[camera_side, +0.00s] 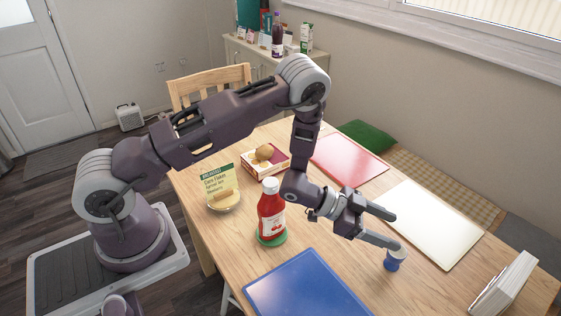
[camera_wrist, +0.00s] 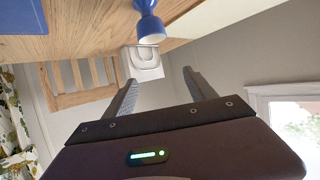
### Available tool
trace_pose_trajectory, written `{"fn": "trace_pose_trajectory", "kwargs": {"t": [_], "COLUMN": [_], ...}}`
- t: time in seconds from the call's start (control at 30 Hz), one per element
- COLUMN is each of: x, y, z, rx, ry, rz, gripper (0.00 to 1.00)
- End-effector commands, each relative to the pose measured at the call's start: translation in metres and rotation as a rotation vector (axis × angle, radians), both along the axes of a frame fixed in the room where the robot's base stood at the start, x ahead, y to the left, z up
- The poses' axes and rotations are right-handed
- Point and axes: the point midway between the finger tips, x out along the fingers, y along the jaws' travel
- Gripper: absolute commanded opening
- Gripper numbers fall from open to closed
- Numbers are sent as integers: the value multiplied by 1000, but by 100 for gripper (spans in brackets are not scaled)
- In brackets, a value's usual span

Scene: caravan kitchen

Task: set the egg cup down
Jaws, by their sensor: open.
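The small blue egg cup (camera_side: 393,262) stands upright on the bare wooden table (camera_side: 340,240), between the blue mat and the white mat. In the wrist view the egg cup (camera_wrist: 151,28) shows its pale bowl, beyond the fingertips and near the top of the picture. My gripper (camera_side: 398,231) is open, with its two fingers spread. In the side view the lower fingertip overlaps the cup's rim; I cannot tell whether they touch. In the wrist view nothing is between the fingers of my gripper (camera_wrist: 160,76).
A blue mat (camera_side: 305,288) lies in front, a white mat (camera_side: 430,225) to the right and a red mat (camera_side: 347,160) behind. A ketchup bottle (camera_side: 270,210) stands on a green coaster left of my gripper. A white upright object (camera_side: 505,284) is at the right edge.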

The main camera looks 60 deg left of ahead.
Motion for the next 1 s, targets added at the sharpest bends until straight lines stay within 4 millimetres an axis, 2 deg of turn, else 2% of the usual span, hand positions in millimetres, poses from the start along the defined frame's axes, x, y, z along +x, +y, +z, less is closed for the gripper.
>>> {"fn": "trace_pose_trajectory", "kwargs": {"t": [0.07,0.13,0.17,0.23,0.3,0.37,0.4,0.47,0.5,0.57,0.6,0.7,0.8,0.9,1.0], "x": [8,25,32,43,38,20,1,-38,-69,-121,-157,-239,-296,-325,-333], "y": [5,18,27,55,84,109,123,142,151,159,161,157,148,142,140], "z": [12,41,58,106,154,194,218,250,266,284,290,293,286,280,278], "rx": [22,77,107,183,243,281,297,310,313,309,303,285,273,270,269], "ry": [-9,-19,-20,-11,24,68,109,176,229,313,370,498,588,637,653], "rz": [25,91,133,250,372,473,538,622,669,723,747,771,766,755,751], "gripper": [65,65,65,65,65,65,65,65,65,65,65,65,65,65,65]}}
